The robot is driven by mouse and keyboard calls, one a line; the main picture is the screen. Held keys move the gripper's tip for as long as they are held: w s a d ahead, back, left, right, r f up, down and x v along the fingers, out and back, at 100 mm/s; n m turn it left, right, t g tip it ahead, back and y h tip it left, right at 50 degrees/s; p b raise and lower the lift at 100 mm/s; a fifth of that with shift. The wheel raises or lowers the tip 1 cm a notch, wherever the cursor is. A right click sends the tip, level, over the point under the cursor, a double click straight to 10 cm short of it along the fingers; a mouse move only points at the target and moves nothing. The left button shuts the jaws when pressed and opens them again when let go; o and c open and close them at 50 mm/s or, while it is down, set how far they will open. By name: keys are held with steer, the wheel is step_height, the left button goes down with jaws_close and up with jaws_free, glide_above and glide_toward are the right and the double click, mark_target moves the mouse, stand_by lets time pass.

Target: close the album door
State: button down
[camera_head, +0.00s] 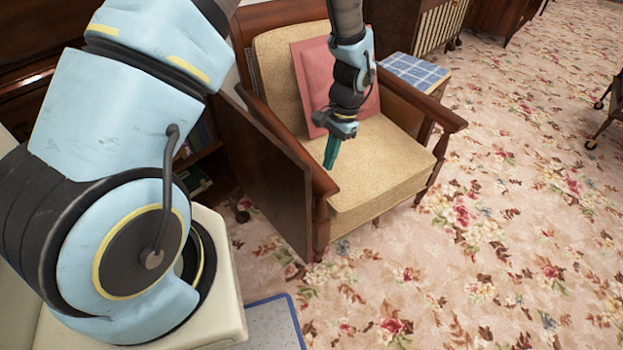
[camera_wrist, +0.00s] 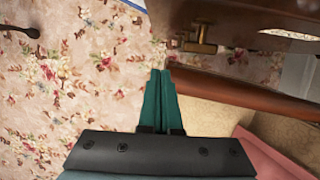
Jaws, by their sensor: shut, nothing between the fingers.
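A dark wooden panel (camera_head: 268,190), which looks like the album door, stands open, sticking out from the cabinet (camera_head: 205,165) alongside the armchair's left side. In the wrist view a brown wooden panel (camera_wrist: 235,20) with a brass fitting (camera_wrist: 198,38) lies beyond the fingertips; it looks like the same door. My gripper (camera_head: 328,165) is above the front of the armchair seat, to the right of the door. Its teal fingers (camera_wrist: 160,72) are shut and empty. I cannot tell whether the fingertips touch the panel. My own arm hides part of the cabinet.
The armchair (camera_head: 385,165) with a pink cushion (camera_head: 310,80) stands close beside the door. Books (camera_head: 200,135) show on the cabinet shelves. The flowered carpet (camera_head: 500,230) is clear at the front right.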

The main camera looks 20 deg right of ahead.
steer(key=s+a+f+p, duration=0.2)
steer(key=a+f, duration=0.3)
steer(key=shift+f+p, duration=0.2)
steer(key=shift+p, duration=0.2)
steer(key=shift+a, duration=0.1)
